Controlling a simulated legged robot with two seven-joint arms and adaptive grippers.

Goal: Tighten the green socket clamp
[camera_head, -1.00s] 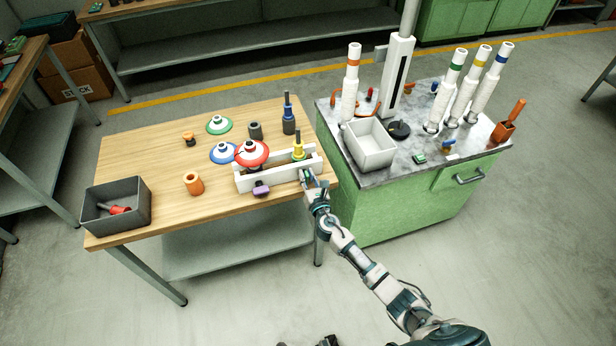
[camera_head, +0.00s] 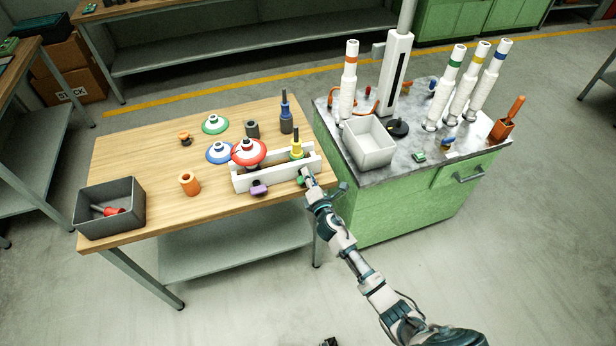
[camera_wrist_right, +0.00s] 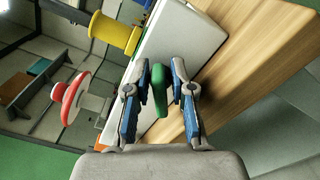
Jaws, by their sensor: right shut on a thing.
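The green socket clamp (camera_wrist_right: 157,90) shows in the right wrist view as a rounded green knob between the two fingers. My right gripper (camera_wrist_right: 160,75) is shut on it, with a finger on each side. In the head view my right gripper (camera_head: 308,176) is at the front right of the white socket holder (camera_head: 279,180), and a little green (camera_head: 301,180) shows beside it. A yellow-collared socket piece (camera_head: 296,150) stands upright at the holder's right end, and a red-and-white disc piece (camera_head: 248,152) is at its left end.
A purple clamp (camera_head: 259,189) sits on the holder's front. An orange ring (camera_head: 189,183) and a grey bin (camera_head: 110,208) are to the left on the wooden table (camera_head: 150,165). A green cabinet (camera_head: 390,205) with a white tray (camera_head: 369,143) stands close at right.

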